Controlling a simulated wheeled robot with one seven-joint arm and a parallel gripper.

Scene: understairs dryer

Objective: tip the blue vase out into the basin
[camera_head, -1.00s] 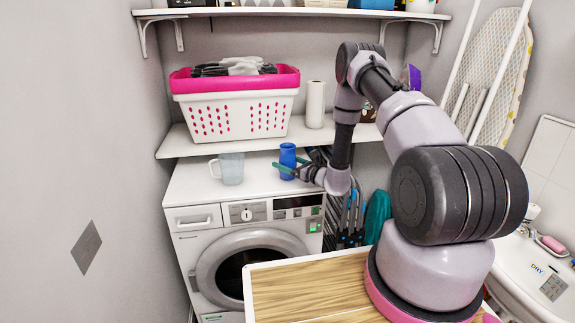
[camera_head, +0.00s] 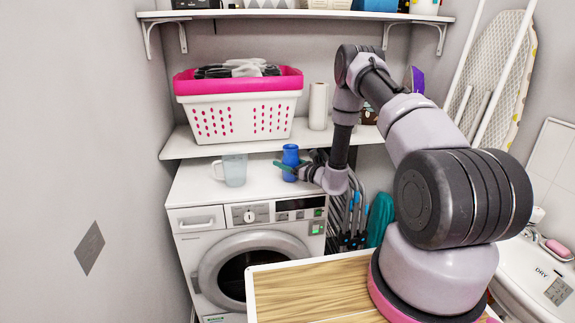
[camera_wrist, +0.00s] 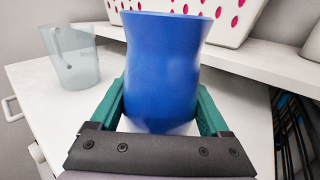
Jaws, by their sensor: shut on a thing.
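The blue vase (camera_head: 290,160) is upright over the top of the white dryer, near its right side. My gripper (camera_head: 288,168) reaches it from the right with its green fingers shut on the vase's body. In the wrist view the vase (camera_wrist: 162,65) fills the middle, with a finger on each side and its flared rim up. I cannot tell whether its base touches the dryer top. What is inside it is hidden. The white basin (camera_head: 525,268) is at the far right, partly cut off by the picture's edge.
A clear jug (camera_head: 233,170) stands left of the vase on the dryer (camera_head: 203,188); a shelf (camera_head: 185,145) above carries a pink and white laundry basket (camera_head: 240,120) and a paper roll (camera_head: 318,105). Folded blue items stand right of the dryer. A pink soap (camera_head: 558,248) lies on the basin.

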